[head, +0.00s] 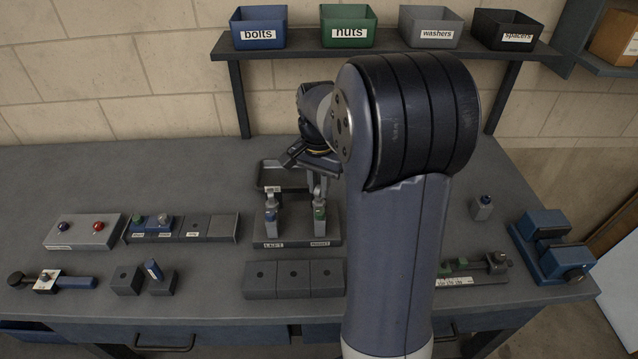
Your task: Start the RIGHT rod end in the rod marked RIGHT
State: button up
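A dark stand (290,239) in the middle of the bench bears the labels LEFT and RIGHT. On it, an upright piece with a green band (319,212) stands behind the RIGHT label, and one with a blue band (271,214) stands behind LEFT. Grey metal shows above both bands. The rod threads and any rod end are too small to make out. My gripper (300,158) is above and behind the stand, partly hidden by my arm. Its fingertips and anything between them cannot be made out.
A divided tray (212,228) holding small parts and a block with blue and red knobs (80,232) are at left. Dark blocks (293,280) lie in front of the stand. A blue vise (550,248) is at right. A bin shelf (385,50) is behind.

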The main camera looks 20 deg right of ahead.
jog(key=o, duration=0.4)
jog(key=shift+r, duration=0.1)
notch_tip(320, 180, up, 11)
jog(key=shift+f, duration=0.15)
